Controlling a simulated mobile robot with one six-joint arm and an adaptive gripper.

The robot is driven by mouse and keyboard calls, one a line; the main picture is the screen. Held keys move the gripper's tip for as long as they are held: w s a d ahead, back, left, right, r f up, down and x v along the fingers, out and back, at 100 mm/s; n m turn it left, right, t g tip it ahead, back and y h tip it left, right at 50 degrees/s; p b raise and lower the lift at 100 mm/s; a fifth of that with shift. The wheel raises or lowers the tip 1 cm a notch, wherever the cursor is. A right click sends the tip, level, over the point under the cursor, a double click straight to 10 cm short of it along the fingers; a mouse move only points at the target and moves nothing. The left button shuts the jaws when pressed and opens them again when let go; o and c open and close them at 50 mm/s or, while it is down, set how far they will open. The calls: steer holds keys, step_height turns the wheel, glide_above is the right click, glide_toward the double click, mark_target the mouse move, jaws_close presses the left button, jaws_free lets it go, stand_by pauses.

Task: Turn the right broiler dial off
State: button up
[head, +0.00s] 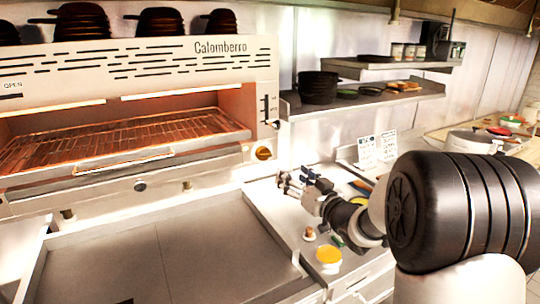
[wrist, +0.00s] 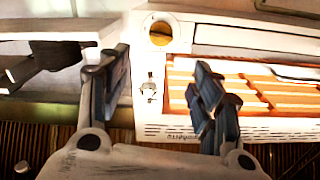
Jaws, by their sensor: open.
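The broiler (head: 150,60) is a wide steel unit marked Calomberro, with an orange glow around its rack. Its right dial (head: 263,153) is a round orange-yellow knob at the right end of the front lower bar. The dial also shows in the wrist view (wrist: 160,34), at the top middle, with a mark across its face. My gripper (head: 296,179) is open and empty, right of and below the dial and apart from it. In the wrist view my gripper's fingers (wrist: 163,62) stand either side of the column below the dial.
A lever slot with a small knob (head: 277,124) sits above the dial. A dark round knob (head: 140,185) is at the front middle. A shelf with pots (head: 360,102) is on the right. A yellow-topped tub (head: 329,262) stands on the counter under my arm.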

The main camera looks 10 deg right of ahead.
mark_target(267, 155)
steer(key=b+x, duration=0.1)
steer(key=x, duration=1.5)
steer(key=shift+f, duration=0.1)
steer(key=shift+c, duration=0.4)
steer(key=c, duration=1)
